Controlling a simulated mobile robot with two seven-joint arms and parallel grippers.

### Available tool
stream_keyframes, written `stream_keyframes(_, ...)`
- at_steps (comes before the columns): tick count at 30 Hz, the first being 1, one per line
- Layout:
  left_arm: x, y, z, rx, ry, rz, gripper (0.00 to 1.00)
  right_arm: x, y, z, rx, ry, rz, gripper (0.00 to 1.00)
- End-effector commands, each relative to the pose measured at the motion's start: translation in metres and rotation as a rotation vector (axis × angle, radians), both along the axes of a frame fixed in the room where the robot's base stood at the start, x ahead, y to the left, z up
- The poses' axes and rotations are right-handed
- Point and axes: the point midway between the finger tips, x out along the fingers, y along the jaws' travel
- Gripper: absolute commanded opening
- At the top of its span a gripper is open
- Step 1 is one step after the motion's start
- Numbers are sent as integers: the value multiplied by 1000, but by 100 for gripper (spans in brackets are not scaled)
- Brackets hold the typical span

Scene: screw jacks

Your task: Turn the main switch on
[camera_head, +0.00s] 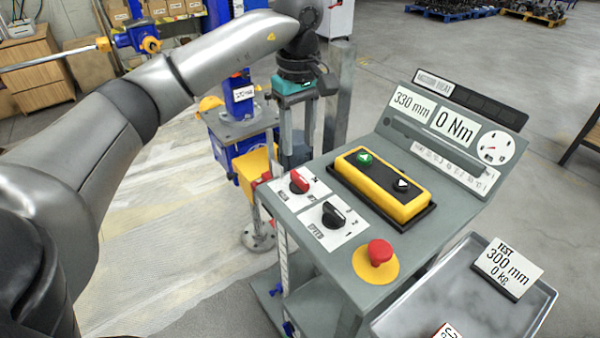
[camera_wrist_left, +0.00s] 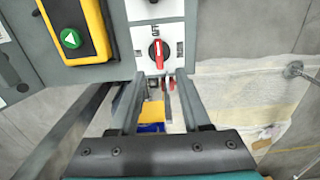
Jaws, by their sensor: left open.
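The main switch (camera_head: 299,183) is a red rotary knob on a white label plate, at the left edge of the grey control panel. It also shows in the left wrist view (camera_wrist_left: 158,53), just beyond the fingertips and roughly centred between them. My left gripper (camera_head: 297,150) points down behind the panel's left edge, near the switch. Its fingers are apart with nothing held, as the left wrist view (camera_wrist_left: 160,78) also shows. I see no contact with the knob. My right gripper is not in view.
A black speed knob (camera_head: 333,214), a yellow button box (camera_head: 382,185) and a red emergency stop (camera_head: 380,252) share the panel. A display board (camera_head: 450,125) rises behind. A metal tray (camera_head: 450,300) is at the lower right. A blue screw jack (camera_head: 238,100) stands beyond the gripper.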

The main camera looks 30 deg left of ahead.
Motion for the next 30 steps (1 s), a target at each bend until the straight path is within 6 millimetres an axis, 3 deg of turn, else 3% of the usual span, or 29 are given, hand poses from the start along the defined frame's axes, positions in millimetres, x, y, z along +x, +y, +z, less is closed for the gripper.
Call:
stream_keyframes(6, -1, 0, -49, -1, 4, 1, 48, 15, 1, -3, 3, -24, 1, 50)
stream_keyframes(12, 0, 0, -78, -2, 1, 0, 48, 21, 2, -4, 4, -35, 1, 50)
stream_keyframes(18, 0, -1, -89, -1, -1, 0, 48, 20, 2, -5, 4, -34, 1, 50)
stream_keyframes(26, 0, -1, -90, -2, -1, 0, 48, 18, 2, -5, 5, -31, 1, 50)
stream_keyframes(30, 0, -1, -90, -2, -1, 0, 32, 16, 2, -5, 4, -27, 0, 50)
